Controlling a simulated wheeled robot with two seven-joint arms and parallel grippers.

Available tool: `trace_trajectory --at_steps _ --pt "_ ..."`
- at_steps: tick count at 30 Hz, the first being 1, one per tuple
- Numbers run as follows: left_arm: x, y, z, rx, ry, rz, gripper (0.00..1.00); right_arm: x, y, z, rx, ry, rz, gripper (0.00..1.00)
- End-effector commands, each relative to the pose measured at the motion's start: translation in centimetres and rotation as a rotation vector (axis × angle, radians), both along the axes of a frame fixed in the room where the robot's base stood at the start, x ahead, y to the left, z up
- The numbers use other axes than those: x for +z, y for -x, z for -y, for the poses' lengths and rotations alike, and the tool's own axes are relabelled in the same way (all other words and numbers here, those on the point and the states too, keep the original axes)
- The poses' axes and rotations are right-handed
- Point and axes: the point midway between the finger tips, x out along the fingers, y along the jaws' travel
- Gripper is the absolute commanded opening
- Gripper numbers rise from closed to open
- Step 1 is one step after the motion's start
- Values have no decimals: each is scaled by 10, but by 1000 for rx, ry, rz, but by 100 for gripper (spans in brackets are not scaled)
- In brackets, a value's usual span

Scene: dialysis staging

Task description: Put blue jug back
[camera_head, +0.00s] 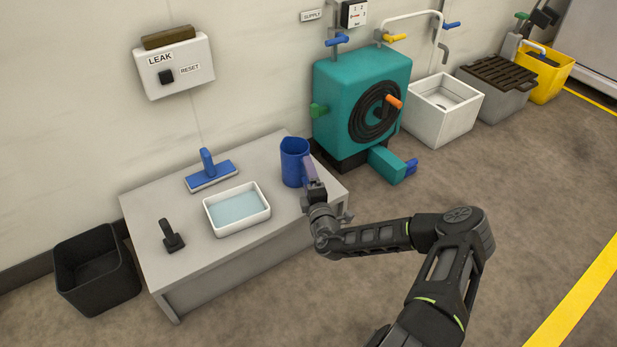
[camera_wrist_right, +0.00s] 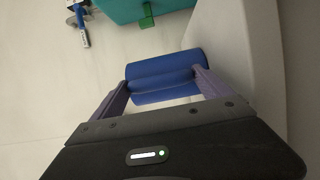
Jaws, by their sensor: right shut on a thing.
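The blue jug (camera_head: 293,160) stands upright at the right end of the grey table (camera_head: 190,262), near its back edge. My right gripper (camera_head: 312,172) reaches in from the right and is shut on the jug. In the right wrist view the blue jug (camera_wrist_right: 165,76) lies between the two purple fingers of the gripper (camera_wrist_right: 160,88). Whether the jug rests on the table or hangs just above it, I cannot tell. My left gripper is not in view.
A white tray of pale blue liquid (camera_head: 237,208), a blue-handled squeegee (camera_head: 210,172) and a black handled tool (camera_head: 171,236) are on the table. A black bin (camera_head: 97,270) stands left. A teal machine (camera_head: 345,85) stands behind right. Open floor lies at the front right.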

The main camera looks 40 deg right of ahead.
Motion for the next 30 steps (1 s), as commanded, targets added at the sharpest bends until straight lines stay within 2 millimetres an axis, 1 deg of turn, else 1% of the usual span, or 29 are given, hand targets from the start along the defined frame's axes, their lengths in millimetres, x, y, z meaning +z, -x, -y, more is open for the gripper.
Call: trace_trajectory --at_steps 1,4,5,14,17,20,23,30 --pt "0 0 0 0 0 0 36 0 0 0 0 0 0 91" --pt "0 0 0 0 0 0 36 0 0 0 0 0 0 99" --pt "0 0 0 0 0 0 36 0 0 0 0 0 0 100" --pt "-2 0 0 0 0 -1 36 2 0 0 0 0 0 100" --pt "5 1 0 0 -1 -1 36 5 6 -2 0 -1 -3 100" --pt "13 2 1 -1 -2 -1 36 7 18 -7 0 -2 -2 100" --pt "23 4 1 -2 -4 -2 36 7 35 -14 -1 -4 -4 100" --pt "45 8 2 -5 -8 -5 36 7 82 -33 -1 -4 -4 100"
